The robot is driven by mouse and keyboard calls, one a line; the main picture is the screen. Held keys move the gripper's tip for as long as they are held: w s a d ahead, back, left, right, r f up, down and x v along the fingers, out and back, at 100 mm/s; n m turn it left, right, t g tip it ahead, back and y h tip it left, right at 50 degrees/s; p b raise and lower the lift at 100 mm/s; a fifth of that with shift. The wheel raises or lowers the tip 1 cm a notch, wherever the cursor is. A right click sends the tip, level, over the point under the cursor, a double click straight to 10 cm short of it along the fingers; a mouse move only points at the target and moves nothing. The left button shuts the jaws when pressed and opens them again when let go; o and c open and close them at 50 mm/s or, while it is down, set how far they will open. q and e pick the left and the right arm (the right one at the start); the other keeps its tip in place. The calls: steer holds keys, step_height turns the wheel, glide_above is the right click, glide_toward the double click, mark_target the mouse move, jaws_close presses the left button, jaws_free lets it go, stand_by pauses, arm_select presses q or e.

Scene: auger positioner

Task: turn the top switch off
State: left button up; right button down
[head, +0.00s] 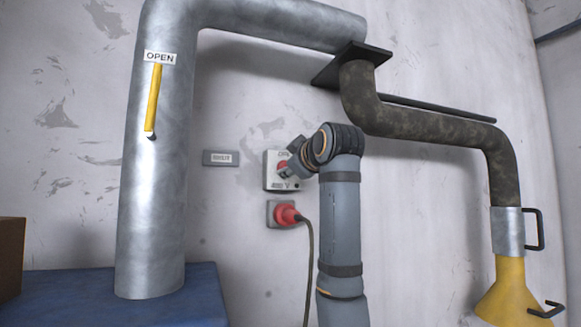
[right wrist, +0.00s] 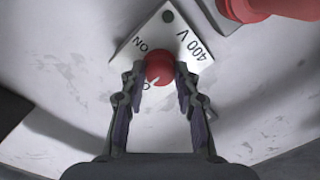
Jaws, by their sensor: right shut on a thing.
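The top switch is a red rotary knob (right wrist: 159,68) on a pale square plate (right wrist: 172,38) marked "ON" and "400 V". In the head view, its switch box (head: 270,184) is on the wall, and my right arm partly covers it. My right gripper (right wrist: 157,74) is shut on the red knob, with one finger on each side. A white mark shows on the knob, pointing towards a partly hidden letter at the lower left. In the head view, my right gripper (head: 289,171) reaches the box from the right. My left gripper is not in view.
A red plug (head: 287,215) with a dark cable sits in a socket just below the switch box. A large grey pipe (head: 155,200) with a yellow lever (head: 154,98) stands to the left. A dark bent pipe (head: 440,125) with a yellow funnel (head: 512,285) hangs at the right.

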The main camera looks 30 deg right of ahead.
stand_by(0.3)
steer(key=c, duration=1)
jaws_free()
steer(key=shift+s, duration=0.1)
steer(key=v, duration=1.2)
steer(key=shift+f, duration=0.1)
